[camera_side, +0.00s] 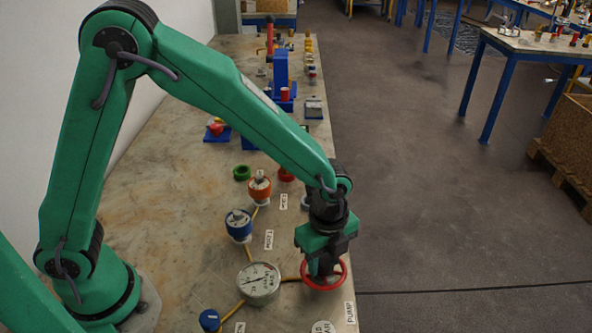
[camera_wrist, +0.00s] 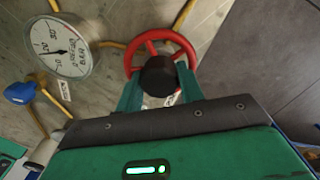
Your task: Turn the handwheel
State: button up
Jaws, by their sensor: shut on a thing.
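The red handwheel (camera_side: 336,281) lies near the bench's right edge, beneath my gripper (camera_side: 323,270). In the wrist view the red rim and spokes of the handwheel (camera_wrist: 134,54) show around a dark round hub (camera_wrist: 158,75). The two green fingers of my gripper (camera_wrist: 158,88) stand on either side of this hub, shut on the handwheel at its middle. The lower part of the wheel is hidden behind the fingers and gripper body.
A round gauge (camera_side: 258,284) stands just left of the wheel, joined by a yellow pipe. A PUMP label (camera_side: 350,312) lies at the bench edge. Open floor lies to the right.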

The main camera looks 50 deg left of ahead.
aim_at(324, 258)
jog(key=shift+m, duration=1.6)
jog(key=o, duration=1)
jog(key=shift+r, duration=3.95)
